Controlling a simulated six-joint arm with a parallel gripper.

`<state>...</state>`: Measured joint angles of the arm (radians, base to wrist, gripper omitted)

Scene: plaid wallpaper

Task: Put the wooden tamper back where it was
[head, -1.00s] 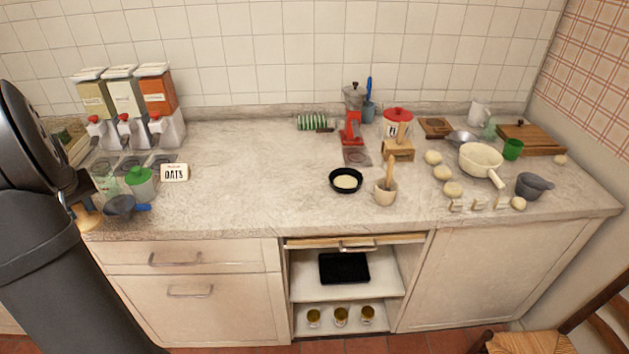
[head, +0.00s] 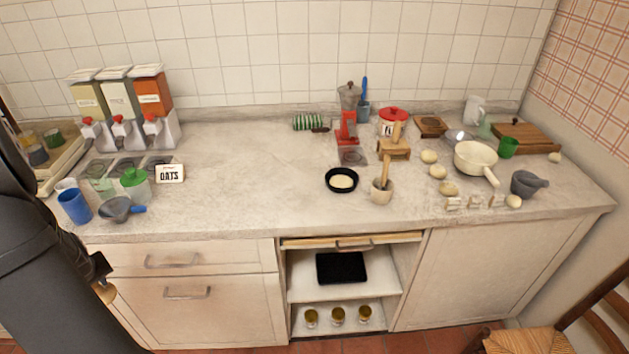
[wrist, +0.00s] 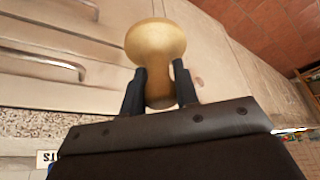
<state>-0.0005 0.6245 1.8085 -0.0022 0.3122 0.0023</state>
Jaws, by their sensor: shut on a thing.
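The wooden tamper (wrist: 156,45), pale with a rounded knob end, is held between the two black fingers of my gripper (wrist: 160,85) in the wrist view. In the head view my gripper (head: 99,270) is low at the left, in front of the drawers and below the counter edge. A small piece of the tamper (head: 105,292) shows under it; the rest is hidden by the gripper and arm.
A tray (head: 62,166) lies at far left. The middle-left counter is clear.

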